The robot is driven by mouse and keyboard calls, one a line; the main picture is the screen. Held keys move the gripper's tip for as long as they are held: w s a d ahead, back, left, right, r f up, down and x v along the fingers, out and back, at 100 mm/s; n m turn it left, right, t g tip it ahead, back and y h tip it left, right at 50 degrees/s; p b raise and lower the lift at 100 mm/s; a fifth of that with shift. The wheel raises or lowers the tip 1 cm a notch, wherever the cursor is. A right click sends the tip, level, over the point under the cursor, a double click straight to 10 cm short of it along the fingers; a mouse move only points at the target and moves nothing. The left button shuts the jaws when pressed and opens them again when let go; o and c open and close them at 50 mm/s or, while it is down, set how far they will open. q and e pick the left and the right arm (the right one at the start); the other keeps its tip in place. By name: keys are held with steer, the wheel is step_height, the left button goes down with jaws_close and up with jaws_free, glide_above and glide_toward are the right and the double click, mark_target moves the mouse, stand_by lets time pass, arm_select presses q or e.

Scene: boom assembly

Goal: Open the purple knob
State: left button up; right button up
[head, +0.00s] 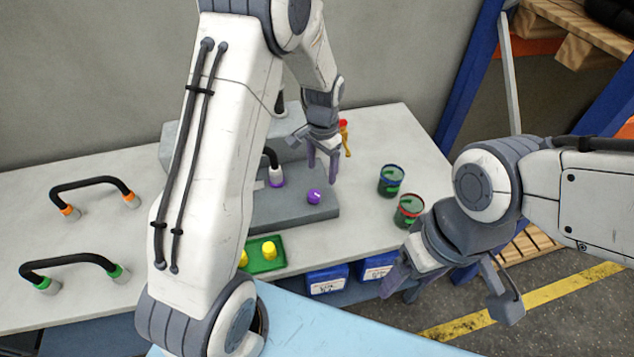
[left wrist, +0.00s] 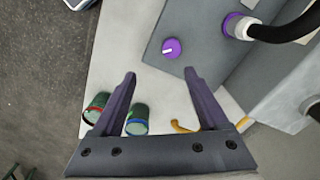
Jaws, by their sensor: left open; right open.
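The purple knob (head: 314,196) sits on the top face of a grey block (head: 290,212) on the table. In the left wrist view the knob (left wrist: 171,48) carries a white line and lies ahead of my fingertips, apart from them. My left gripper (head: 322,178) is open and empty just above the knob; its two fingers show in the left wrist view (left wrist: 160,78). A hose end with a purple ring (head: 276,180) joins the block left of the knob. My right gripper (head: 398,290) is open and empty over the table's front right edge.
Two cups, one blue-rimmed (head: 391,180) and one red-rimmed (head: 408,210), stand right of the block. A green tray (head: 266,258) with yellow pieces is in front. Black hoses with orange (head: 96,184) and green ends (head: 70,262) lie at left. Blue bins (head: 327,280) sit below the edge.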

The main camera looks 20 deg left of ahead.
mark_target(314, 193)
arm_select(q)
steer(key=f+p, duration=0.1)
steer(key=f, duration=0.2)
steer(key=a+f+p, duration=0.1)
steer(key=f, duration=0.3)
steer(key=w+a+f+p, duration=0.1)
steer(key=f, duration=0.2)
steer(key=shift+a+f, duration=0.15)
steer(key=shift+f, duration=0.15)
steer(key=shift+f+p, duration=0.3)
steer(key=shift+f, duration=0.45)
jaws_close()
steer(key=shift+w+n+b, duration=0.1)
steer(key=shift+n+b, duration=1.25)
steer(key=shift+n, duration=0.55)
steer(key=n+b, duration=0.2)
steer(key=n, duration=0.2)
steer(key=shift+a, duration=0.1)
steer(key=shift+r, duration=0.1)
jaws_free()
